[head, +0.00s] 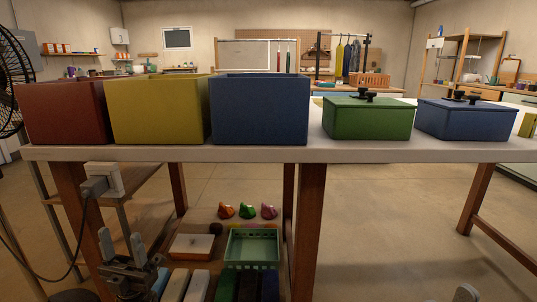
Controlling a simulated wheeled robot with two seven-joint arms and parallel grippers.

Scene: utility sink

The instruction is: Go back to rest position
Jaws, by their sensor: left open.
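My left gripper (121,246) is low at the lower left of the head view, its two grey fingers pointing up and standing apart. Nothing shows between them. It is below the level of the white tabletop (395,150), in front of the lower shelf. Only a small grey tip of my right gripper (466,293) shows at the bottom edge on the right, so its jaws cannot be judged.
Red (66,113), yellow (158,112) and blue (260,112) open boxes stand on the table, with lidded green (368,121) and blue (466,121) boxes to their right. A green crate (252,248) sits below. Floor at right is clear.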

